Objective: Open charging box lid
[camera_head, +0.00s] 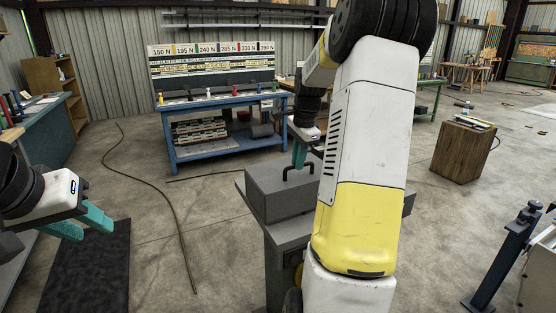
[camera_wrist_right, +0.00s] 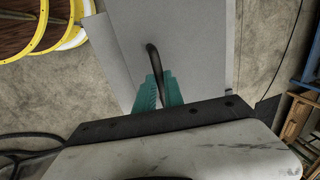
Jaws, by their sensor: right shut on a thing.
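The grey charging box (camera_head: 272,207) stands on a pedestal in the middle of the head view, partly hidden behind my right arm. Its flat grey top, the lid (camera_head: 262,178), looks level and down on the box. A black bar handle (camera_head: 287,172) stands up from the lid. My right gripper (camera_head: 299,156) reaches down from above, its teal fingers shut on the handle. In the right wrist view, the fingers (camera_wrist_right: 158,92) close around the black handle (camera_wrist_right: 153,58) above the grey lid (camera_wrist_right: 200,50). My left gripper (camera_head: 84,226) is at the far left, its teal fingers apart and empty.
A blue workbench (camera_head: 225,125) with a force board behind it stands at the back. A wooden block (camera_head: 462,152) is at the right, and a dark blue post (camera_head: 507,255) at lower right. A dark mat (camera_head: 88,270) lies at lower left. Concrete floor around the pedestal is mostly clear.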

